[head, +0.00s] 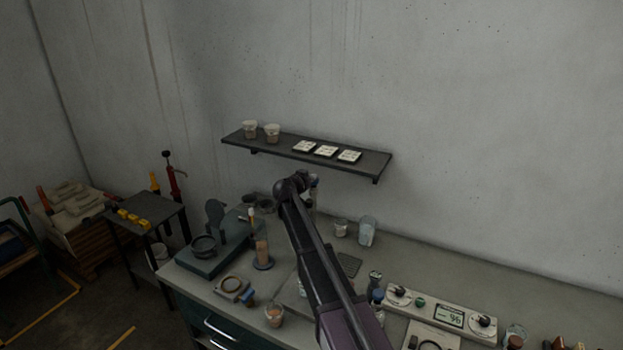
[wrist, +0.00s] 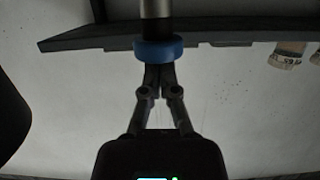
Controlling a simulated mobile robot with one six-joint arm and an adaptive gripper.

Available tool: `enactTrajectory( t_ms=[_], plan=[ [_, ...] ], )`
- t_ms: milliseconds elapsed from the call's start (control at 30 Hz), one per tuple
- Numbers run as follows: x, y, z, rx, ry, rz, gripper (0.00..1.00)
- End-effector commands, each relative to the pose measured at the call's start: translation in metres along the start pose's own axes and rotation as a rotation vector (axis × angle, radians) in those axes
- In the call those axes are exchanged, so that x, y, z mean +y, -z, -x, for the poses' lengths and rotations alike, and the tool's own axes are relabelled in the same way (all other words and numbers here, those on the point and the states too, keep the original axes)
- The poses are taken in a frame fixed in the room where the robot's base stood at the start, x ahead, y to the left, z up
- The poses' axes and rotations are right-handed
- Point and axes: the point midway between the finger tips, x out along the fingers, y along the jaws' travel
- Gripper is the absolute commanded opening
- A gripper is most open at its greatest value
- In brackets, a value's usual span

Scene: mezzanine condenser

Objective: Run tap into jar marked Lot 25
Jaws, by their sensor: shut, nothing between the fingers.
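My gripper (wrist: 159,76) is shut and empty in the wrist view. Its fingertips are right at a blue collar (wrist: 158,50) on a metal tube (wrist: 155,9), which may be the tap; I cannot tell if they touch. In the head view, my arm mostly hides this spot. Two labelled jars stand on the wall shelf, a left one (head: 250,129) and a right one (head: 272,132). A jar (wrist: 288,54) shows upside down in the wrist view, its label not clearly readable. Another small jar (head: 341,229) stands on the bench. I cannot tell which is Lot 25.
The wall shelf (head: 376,167) also holds several white tiles (head: 326,151). A clear beaker (head: 367,231) stands on the bench near the wall. A control box with a display (head: 450,316) is at the right. A dark green stand (head: 214,258) is at the left.

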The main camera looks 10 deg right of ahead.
Motion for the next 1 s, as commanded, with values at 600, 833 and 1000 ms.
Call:
enactTrajectory(
  t_ms=[600, 833, 1000],
  plan=[
    [0.000, -0.015, -0.004, -0.001, 0.000, -0.001, 0.00],
    [0.000, -0.011, -0.003, -0.001, 0.000, -0.001, 0.00],
    [0.000, -0.002, -0.001, 0.000, 0.000, -0.001, 0.00]
  ],
)
